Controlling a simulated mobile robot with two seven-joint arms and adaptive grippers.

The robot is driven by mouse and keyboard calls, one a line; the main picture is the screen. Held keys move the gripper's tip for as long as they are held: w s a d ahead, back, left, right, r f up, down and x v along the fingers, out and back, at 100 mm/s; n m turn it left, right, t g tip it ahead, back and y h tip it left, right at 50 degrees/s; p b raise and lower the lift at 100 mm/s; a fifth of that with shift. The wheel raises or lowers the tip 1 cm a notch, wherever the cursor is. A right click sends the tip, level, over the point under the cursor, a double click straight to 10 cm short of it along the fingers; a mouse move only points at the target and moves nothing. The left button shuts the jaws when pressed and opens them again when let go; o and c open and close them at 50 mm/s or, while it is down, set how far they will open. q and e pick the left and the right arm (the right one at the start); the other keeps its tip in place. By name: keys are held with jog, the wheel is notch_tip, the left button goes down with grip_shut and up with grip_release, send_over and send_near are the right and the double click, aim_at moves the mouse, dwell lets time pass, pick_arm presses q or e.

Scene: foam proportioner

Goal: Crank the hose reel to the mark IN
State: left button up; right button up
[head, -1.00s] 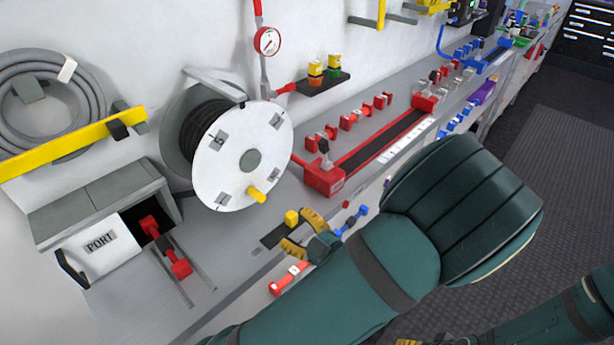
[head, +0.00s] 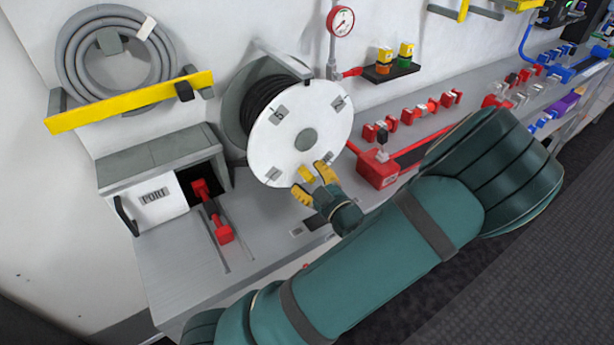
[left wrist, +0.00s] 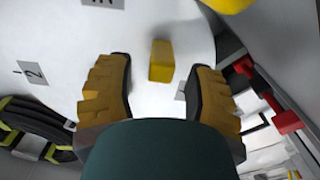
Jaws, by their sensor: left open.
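The hose reel (head: 299,138) has a white front disc with small grey label plates and black hose wound behind it. Its yellow crank handle (head: 307,174) stands out from the lower part of the disc. My left gripper (head: 315,183) is open, with its yellow fingers at the handle. In the left wrist view the handle (left wrist: 161,60) stands between the two open fingers, with a gap on each side. The IN plate (left wrist: 103,2) is cut by the top edge there, and a plate marked 2 (left wrist: 32,72) lies to the left. My right gripper is not in view.
A grey box marked PORT (head: 155,196) with a red handle (head: 223,232) stands left of the reel. A red block (head: 378,168) is to the right. A gauge (head: 341,21) and coiled grey hose (head: 112,48) are on the wall.

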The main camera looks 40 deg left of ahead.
pick_arm(q)
jog(key=shift+w+a, duration=0.2)
jog(key=shift+a, duration=0.5)
jog(key=shift+c, duration=0.4)
grip_shut()
jog(key=shift+d, duration=0.15)
